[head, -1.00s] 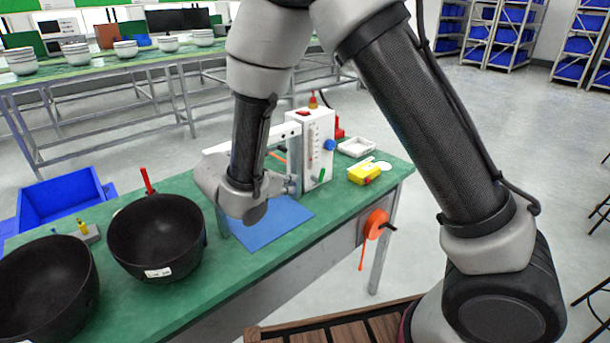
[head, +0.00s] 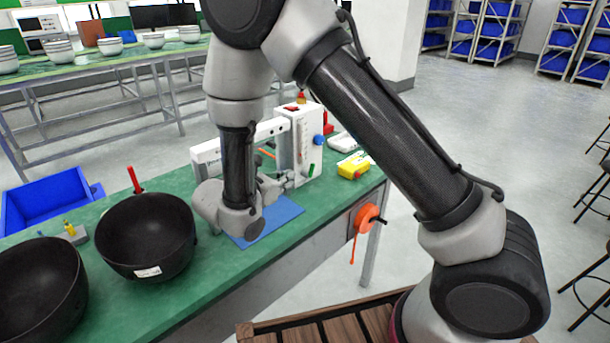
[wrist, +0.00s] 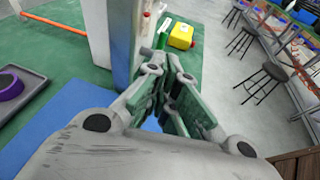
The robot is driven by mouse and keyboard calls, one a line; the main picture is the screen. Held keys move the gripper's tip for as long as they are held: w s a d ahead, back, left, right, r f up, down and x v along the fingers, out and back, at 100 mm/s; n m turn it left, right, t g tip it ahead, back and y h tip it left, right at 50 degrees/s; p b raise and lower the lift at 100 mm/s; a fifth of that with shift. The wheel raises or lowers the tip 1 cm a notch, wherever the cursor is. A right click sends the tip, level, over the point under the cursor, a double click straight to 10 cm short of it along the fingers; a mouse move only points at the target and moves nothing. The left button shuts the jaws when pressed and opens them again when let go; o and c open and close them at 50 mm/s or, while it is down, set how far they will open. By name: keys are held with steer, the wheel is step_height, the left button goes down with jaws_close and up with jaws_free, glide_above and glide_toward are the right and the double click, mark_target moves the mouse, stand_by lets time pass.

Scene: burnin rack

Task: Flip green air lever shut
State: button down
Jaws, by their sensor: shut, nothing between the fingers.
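The white test unit (head: 303,138) stands on the green bench. The green air lever (head: 311,170) shows as a small green piece low on its front face. In the wrist view a green piece that looks like the lever (wrist: 164,27) sticks up just beyond my fingertips. My gripper (head: 290,182) is beside the lower part of the unit, left of the lever; it also shows in the wrist view (wrist: 163,58). Its fingers are shut with nothing between them. Whether they touch the lever I cannot tell.
A blue mat (head: 268,222) lies under my gripper. A yellow device (head: 353,165) and a white tray (head: 342,142) are right of the unit. An orange hand wheel (head: 366,218) is on the bench front. Black bowls (head: 146,237) stand at the left.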

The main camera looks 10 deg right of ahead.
mark_target(312, 170)
steer(key=x, duration=0.9)
steer(key=shift+w+d+f, duration=0.1)
steer(key=shift+w+d, duration=0.1)
steer(key=shift+w+d+r+g+y, duration=0.1)
steer(key=shift+r+g+y, duration=0.1)
steer(key=shift+y, duration=0.15)
steer(key=shift+d+r+g+y, duration=0.1)
steer(key=shift+g+y, duration=0.1)
steer(key=shift+y, duration=0.15)
steer(key=shift+w+d+r+g+y, duration=0.1)
steer(key=shift+d+g+y, duration=0.1)
steer(key=shift+g+y, duration=0.25)
steer(key=shift+d, duration=0.1)
steer(key=shift+w+d+r, duration=0.15)
steer(key=shift+w+d, duration=0.05)
steer(key=shift+d, duration=0.15)
stand_by(1.0)
